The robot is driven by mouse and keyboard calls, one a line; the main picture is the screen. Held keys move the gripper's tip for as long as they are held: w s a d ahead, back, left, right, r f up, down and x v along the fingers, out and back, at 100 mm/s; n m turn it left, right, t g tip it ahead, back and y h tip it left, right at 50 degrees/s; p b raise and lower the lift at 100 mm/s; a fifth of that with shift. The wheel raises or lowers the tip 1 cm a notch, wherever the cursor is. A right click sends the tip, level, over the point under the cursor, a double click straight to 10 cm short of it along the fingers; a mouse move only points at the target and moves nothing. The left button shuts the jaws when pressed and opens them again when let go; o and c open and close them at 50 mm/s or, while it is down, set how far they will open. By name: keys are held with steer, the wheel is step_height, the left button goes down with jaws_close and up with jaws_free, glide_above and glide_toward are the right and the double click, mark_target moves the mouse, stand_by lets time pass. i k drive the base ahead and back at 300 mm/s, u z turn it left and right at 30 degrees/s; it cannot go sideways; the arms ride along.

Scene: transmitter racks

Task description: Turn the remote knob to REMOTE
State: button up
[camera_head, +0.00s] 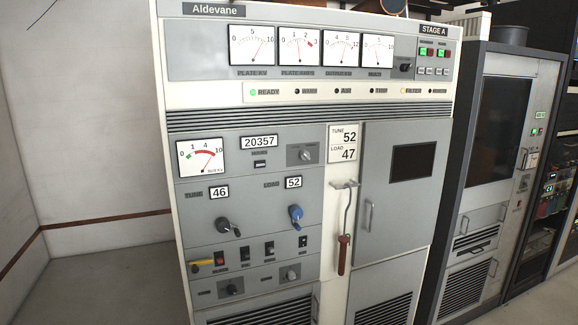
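The grey Aldevane transmitter cabinet (340,112) stands upright in the middle of the head view. It carries several small knobs that could be the remote knob: a light one (307,155) on a plate right of the 20357 counter, a black one (231,289) and a grey one (291,275) low on the left, and a dark one (405,67) at the upper right. Their labels are too small to read, so I cannot tell which is the remote knob or where it points. My gripper is not in view.
A black TUNE knob (228,226) and a blue LOAD knob (296,216) stick out of the panel. A red-handled crank (344,254) hangs at the centre. Another rack (496,200) stands right; floor (100,285) is clear left.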

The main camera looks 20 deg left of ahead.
mark_target(305, 154)
steer(key=z, duration=0.55)
steer(key=k, duration=0.25)
steer(key=u, duration=2.6)
steer(key=i, duration=1)
steer(key=k, duration=0.25)
steer(key=u, duration=0.15)
